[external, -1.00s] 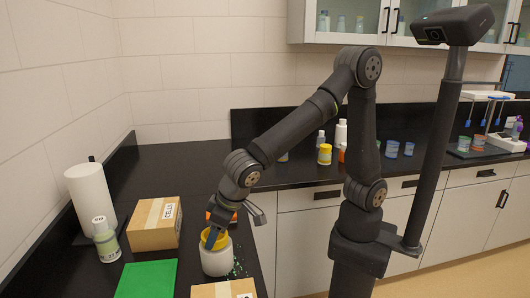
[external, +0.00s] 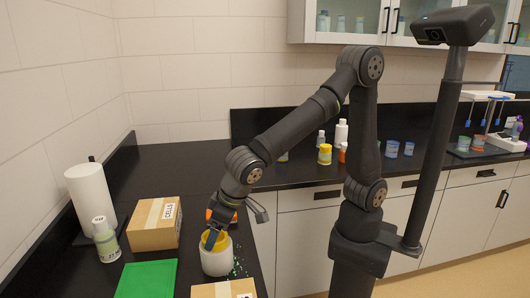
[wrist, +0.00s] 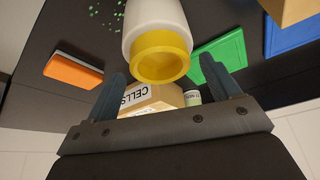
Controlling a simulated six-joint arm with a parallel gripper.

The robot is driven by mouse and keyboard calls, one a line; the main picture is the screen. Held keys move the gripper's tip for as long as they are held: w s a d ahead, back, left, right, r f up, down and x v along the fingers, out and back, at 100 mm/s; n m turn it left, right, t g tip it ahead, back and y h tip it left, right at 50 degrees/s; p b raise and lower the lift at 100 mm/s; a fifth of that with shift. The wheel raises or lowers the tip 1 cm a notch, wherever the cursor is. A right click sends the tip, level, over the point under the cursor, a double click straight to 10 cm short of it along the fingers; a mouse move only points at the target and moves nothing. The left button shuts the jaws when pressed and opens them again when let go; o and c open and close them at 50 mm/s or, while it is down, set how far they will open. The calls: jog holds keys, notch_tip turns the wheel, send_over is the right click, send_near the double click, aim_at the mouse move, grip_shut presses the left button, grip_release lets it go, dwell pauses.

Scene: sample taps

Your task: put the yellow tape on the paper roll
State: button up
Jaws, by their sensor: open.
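The yellow tape (external: 222,241) is a ring at the top end of a short, thick white cylinder (external: 217,263) on the dark bench. In the wrist view the yellow tape (wrist: 162,62) shows its open hole, with the white cylinder (wrist: 152,14) behind it. My gripper (external: 214,233) is at the tape from above, and part of the tape is hidden by it in the external view. In the wrist view the fingers of my gripper (wrist: 163,70) are apart, one on each side of the tape, with visible gaps. A tall white paper roll (external: 90,200) stands upright on a holder at the left.
A cardboard box (external: 153,224) stands left of the white cylinder, and another box (external: 223,290) is close in front. A green-labelled bottle (external: 105,240) and a green mat (external: 147,280) are at the left. An orange block (wrist: 74,72) lies near the cylinder.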

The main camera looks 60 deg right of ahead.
jog(key=v, duration=1)
jog(key=shift+s+r, duration=0.25)
jog(key=shift+r, duration=0.05)
jog(key=shift+d, duration=0.1)
jog(key=x, duration=1.2)
jog(key=shift+w+f, duration=0.15)
jog(key=shift+f, duration=0.05)
notch_tip(320, 180, up, 2)
jog(key=shift+r, duration=0.95)
jog(key=shift+f, duration=0.1)
